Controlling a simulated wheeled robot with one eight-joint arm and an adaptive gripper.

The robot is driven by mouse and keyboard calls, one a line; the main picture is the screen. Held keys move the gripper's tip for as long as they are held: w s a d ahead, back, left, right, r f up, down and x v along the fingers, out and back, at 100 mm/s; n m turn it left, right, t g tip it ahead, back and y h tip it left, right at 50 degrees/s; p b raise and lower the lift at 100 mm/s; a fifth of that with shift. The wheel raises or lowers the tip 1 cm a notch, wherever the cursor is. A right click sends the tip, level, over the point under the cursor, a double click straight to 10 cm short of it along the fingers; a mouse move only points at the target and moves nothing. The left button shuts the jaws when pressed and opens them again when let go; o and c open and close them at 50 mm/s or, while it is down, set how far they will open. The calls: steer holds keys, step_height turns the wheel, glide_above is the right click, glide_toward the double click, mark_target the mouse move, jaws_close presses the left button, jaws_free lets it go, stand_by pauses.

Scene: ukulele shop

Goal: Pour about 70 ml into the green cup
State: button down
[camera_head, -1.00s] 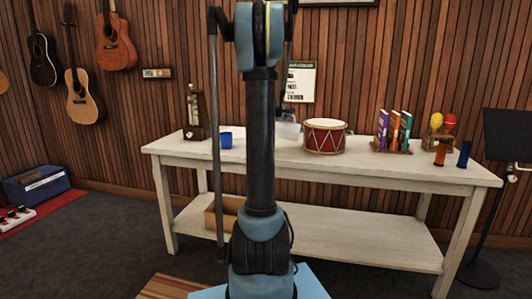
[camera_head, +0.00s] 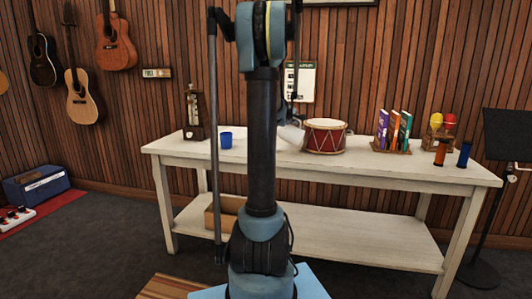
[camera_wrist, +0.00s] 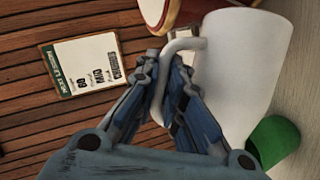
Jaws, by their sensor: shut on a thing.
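My gripper (camera_wrist: 164,72) is shut on the handle of a white jug (camera_wrist: 240,70) in the wrist view. The jug also shows in the head view (camera_head: 291,134), partly behind my arm, and looks tilted over the table. The green cup (camera_wrist: 273,142) is at the lower right of the wrist view, beside the jug and partly covered by it. The cup is hidden in the head view. The jug's contents are not visible, and no stream shows.
The white table (camera_head: 340,172) bears a blue cup (camera_head: 226,140) left of my arm. A red drum (camera_head: 325,137) is close right of the jug. Books (camera_head: 394,130), maracas (camera_head: 443,126) and two small cylinders (camera_head: 441,152) stand farther right. A metronome (camera_head: 194,115) is at the left.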

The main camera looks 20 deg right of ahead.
mark_target(300, 125)
steer(key=shift+s+d+f+m+y+b, duration=0.3)
steer(key=shift+d+f+m+y+b, duration=0.15)
steer(key=shift+d+f+m, duration=0.35)
steer(key=shift+f, duration=0.15)
stand_by(1.7)
steer(key=shift+s+d+f+m+t+y+b, duration=0.2)
steer(key=shift+d+f+m+y+b, duration=0.15)
steer(key=shift+f+b, duration=0.1)
steer(key=shift+s+d+f+m+t+y+b, duration=0.2)
steer(key=shift+f+m+b, duration=0.1)
steer(key=shift+f+m, duration=0.1)
steer(key=shift+s+d+f+m+b, duration=0.15)
steer(key=shift+s+d+m+b, duration=0.05)
steer(key=shift+d+m+b, duration=0.25)
steer(key=shift+d+y, duration=0.1)
steer(key=shift+y, duration=0.2)
steer(key=s+d+r+m+t+y+b, duration=0.2)
steer(key=d+r+m+y+b, duration=0.1)
steer(key=d+r+m+b, duration=0.1)
steer(key=shift+s+d+r+m, duration=0.25)
steer(key=shift+d+r+m, duration=0.15)
steer(key=shift+r, duration=0.15)
